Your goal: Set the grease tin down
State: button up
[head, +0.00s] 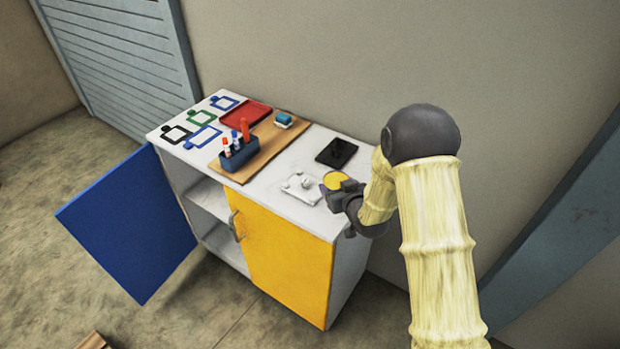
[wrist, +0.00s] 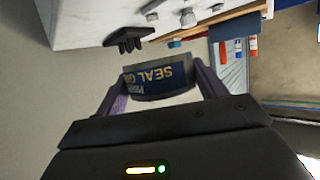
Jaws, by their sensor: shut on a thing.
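The grease tin (head: 335,180) shows a yellow top in the head view, at the right end of the white cabinet top. In the wrist view the tin (wrist: 160,84) has a dark blue side with yellow lettering, upside down in the picture. My gripper (head: 346,190) is shut on the tin, with one finger on each side of it in the wrist view (wrist: 160,76). The gripper hides part of the tin in the head view. I cannot tell whether the tin's base touches the cabinet top.
A white fitting (head: 301,187) lies just left of the tin, and a black square tray (head: 337,153) lies behind it. A wooden board (head: 233,174) carries a blue holder (head: 240,155) with several coloured sticks. A red tray (head: 247,113) and coloured outlines are farther left. The blue door (head: 130,225) stands open.

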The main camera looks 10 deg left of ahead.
jog(key=shift+f+p, duration=0.4)
jog(key=shift+f, duration=1.7)
jog(key=shift+w+f, duration=0.1)
jog(key=shift+f, duration=0.3)
notch_tip(320, 180, down, 3)
jog(key=shift+a+r+p, duration=0.1)
jog(key=shift+p, duration=0.5)
jog(key=shift+f, duration=0.3)
jog(key=shift+d+f, duration=0.15)
jog(key=shift+d, duration=0.05)
jog(key=o, duration=1.2)
jog(key=shift+a, duration=0.1)
